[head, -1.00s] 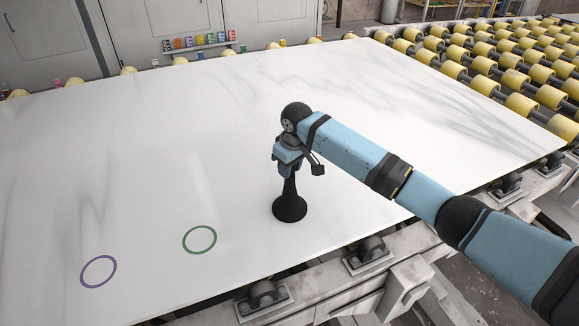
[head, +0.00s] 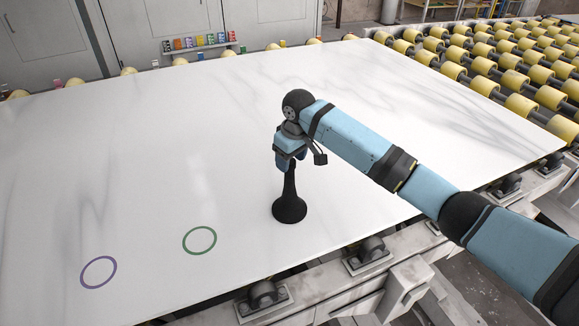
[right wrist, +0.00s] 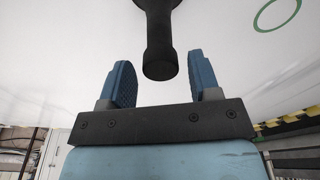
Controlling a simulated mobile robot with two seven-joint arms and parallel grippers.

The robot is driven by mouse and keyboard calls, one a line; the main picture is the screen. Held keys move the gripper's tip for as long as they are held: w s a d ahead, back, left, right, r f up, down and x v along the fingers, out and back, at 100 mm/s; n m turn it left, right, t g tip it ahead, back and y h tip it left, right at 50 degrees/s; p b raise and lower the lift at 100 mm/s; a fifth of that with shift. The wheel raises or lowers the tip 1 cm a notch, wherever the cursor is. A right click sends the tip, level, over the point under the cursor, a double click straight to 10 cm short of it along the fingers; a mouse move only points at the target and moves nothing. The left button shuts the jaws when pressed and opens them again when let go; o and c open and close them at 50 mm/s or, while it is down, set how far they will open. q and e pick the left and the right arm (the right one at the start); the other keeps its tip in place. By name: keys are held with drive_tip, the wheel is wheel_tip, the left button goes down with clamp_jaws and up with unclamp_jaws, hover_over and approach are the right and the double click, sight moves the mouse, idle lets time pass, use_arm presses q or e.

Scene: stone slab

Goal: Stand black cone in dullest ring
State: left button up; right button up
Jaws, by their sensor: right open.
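The black cone (head: 289,209) stands upright on the white slab, wide base down and narrow neck up. My right gripper (head: 285,165) is at the cone's top with its jaws open. In the right wrist view the cone's black end (right wrist: 159,62) lies between the two blue fingers of the gripper (right wrist: 162,80), with gaps on both sides. A green ring (head: 185,246) lies on the slab left of the cone. A greyish purple ring (head: 82,278) lies farther left. Both rings are empty. The green ring also shows in the right wrist view (right wrist: 273,31). My left gripper is out of view.
The pale marble slab (head: 200,130) is mostly bare, with free room around the cone and rings. Its front edge (head: 330,254) runs close to the cone. Yellow rollers (head: 520,105) stand at the right, and small coloured blocks (head: 198,41) sit on a ledge behind.

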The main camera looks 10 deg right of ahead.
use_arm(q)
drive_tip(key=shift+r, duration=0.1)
use_arm(e)
wheel_tip(320, 180, up, 8)
drive_tip(key=s, duration=0.1)
drive_tip(key=shift+d+r, duration=0.15)
drive_tip(key=shift+d, duration=0.2)
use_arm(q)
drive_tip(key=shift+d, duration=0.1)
use_arm(e)
drive_tip(key=shift+d, duration=0.15)
